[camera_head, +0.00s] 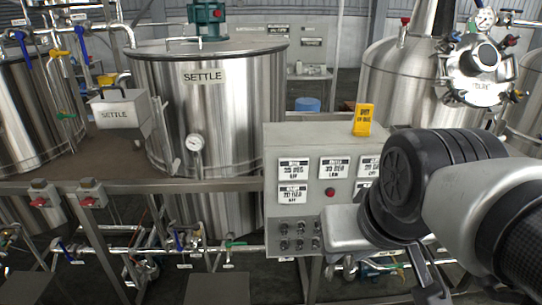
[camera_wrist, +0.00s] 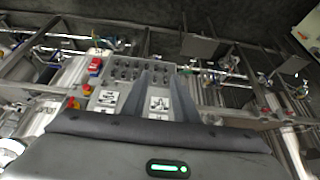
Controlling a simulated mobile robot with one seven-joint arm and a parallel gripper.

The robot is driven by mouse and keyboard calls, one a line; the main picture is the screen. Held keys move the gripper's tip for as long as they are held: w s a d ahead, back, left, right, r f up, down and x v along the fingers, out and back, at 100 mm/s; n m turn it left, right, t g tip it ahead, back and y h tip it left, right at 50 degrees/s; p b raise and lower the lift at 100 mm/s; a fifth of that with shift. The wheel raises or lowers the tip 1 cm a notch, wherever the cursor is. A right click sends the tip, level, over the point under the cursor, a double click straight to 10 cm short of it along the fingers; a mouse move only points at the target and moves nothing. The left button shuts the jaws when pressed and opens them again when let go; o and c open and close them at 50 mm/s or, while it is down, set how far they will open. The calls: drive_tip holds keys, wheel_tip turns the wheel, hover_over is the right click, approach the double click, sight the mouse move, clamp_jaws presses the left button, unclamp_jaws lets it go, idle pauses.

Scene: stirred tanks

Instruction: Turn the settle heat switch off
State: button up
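The steel tank labelled SETTLE (camera_head: 225,120) stands left of centre in the head view. The grey control panel (camera_head: 277,147) stands right of it, with white labelled displays and two rows of small switches (camera_head: 299,236) low on its face. The switch labels are too small to read, so I cannot tell which one is the settle heat switch. My gripper (camera_head: 430,285) hangs at lower right, in front of and right of the panel. In the wrist view its two fingers (camera_wrist: 160,92) are apart, with the panel face showing between them and nothing held. My arm hides the panel's right part.
A yellow tag (camera_head: 363,119) stands on the panel's top and a red button (camera_head: 330,192) sits on its face. A grey box marked SETTLE (camera_head: 120,112) is at left. Rails, pipes and valves run below. Another steel tank (camera_head: 395,75) stands behind my arm.

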drive_tip(key=w+d+f+n+h+b, duration=0.1)
drive_tip(key=w+d+f+n+b, duration=0.15)
drive_tip(key=w+d+f, duration=0.55)
drive_tip(key=n+t+y+b, duration=0.1)
drive_tip(key=n+t+b, duration=0.1)
drive_tip(key=t+b, duration=1.05)
approach(301, 247)
drive_tip(key=shift+m, duration=0.25)
drive_tip(key=w, duration=0.8)
drive_tip(key=shift+w, duration=0.35)
